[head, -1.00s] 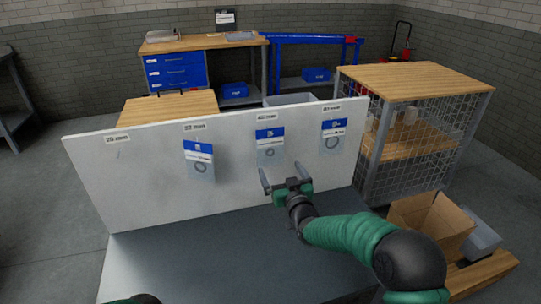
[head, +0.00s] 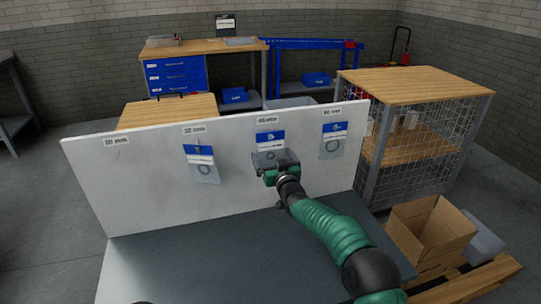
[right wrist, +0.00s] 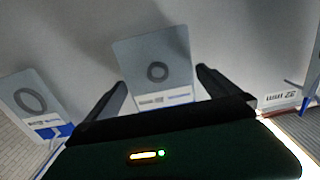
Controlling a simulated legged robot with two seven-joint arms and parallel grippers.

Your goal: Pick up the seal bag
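Three clear seal bags with blue headers and a dark ring in each hang on a white upright panel (head: 130,185): a left bag (head: 202,165), a middle bag (head: 270,138) and a right bag (head: 333,142). My right gripper (head: 275,161) is in front of the middle bag and hides its lower part. In the right wrist view, my right gripper (right wrist: 162,82) is open, with its fingers apart on either side of the middle bag (right wrist: 156,62). Contact cannot be told. A neighbouring bag (right wrist: 32,100) shows at the left there. My left gripper is not in view.
A grey worktop (head: 215,255) lies in front of the panel and is clear. An open cardboard box (head: 430,235) and a grey bin (head: 484,238) stand at the right. A wire-mesh cabinet (head: 415,160) stands behind them. The leftmost label on the panel has no bag under it.

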